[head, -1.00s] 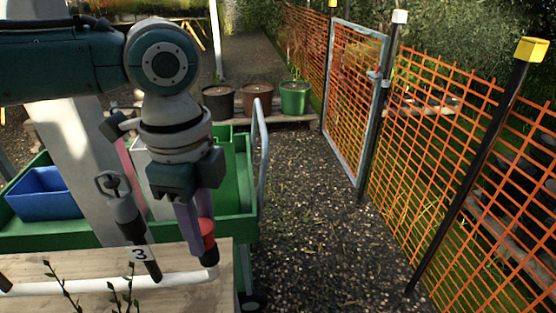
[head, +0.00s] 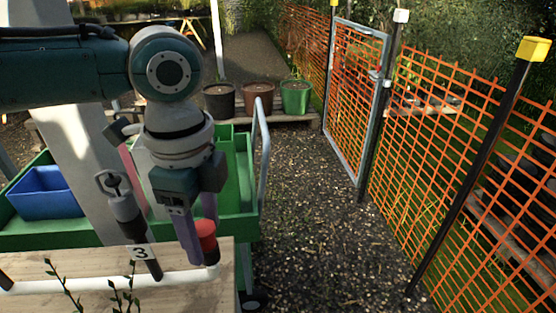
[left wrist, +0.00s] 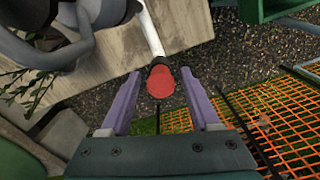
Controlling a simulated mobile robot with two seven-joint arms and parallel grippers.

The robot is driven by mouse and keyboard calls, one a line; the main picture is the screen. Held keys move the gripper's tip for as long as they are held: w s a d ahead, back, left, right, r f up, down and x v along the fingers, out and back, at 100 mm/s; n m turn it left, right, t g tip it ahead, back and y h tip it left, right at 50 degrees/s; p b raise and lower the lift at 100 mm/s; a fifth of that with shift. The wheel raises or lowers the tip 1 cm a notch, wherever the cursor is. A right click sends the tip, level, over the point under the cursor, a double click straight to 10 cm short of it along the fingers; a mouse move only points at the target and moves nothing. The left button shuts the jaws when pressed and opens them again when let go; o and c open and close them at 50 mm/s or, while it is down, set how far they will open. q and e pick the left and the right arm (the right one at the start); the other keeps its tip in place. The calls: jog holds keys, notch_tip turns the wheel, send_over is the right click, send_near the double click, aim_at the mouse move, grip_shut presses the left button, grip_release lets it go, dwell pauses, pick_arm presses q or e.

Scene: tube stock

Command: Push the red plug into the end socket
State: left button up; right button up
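The red plug (head: 206,232) stands on the black end socket (head: 211,256) at the right end of a white pipe (head: 175,278). How deep it sits cannot be told. My left gripper (head: 200,240) points down, its two purple fingers apart on either side of the plug. In the left wrist view the plug's round red face (left wrist: 160,83) lies between the spread fingers, with a gap on each side. The socket is mostly hidden behind the plug there. My right gripper is not in view.
A grey fitting with a ring (head: 122,207) rises close left of the gripper. A green cart (head: 237,190) with a blue bin (head: 42,192) stands behind. Gravel lies open at right.

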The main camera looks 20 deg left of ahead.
pick_arm(q)
jog(key=shift+o, duration=0.5)
jog(key=shift+r, duration=0.15)
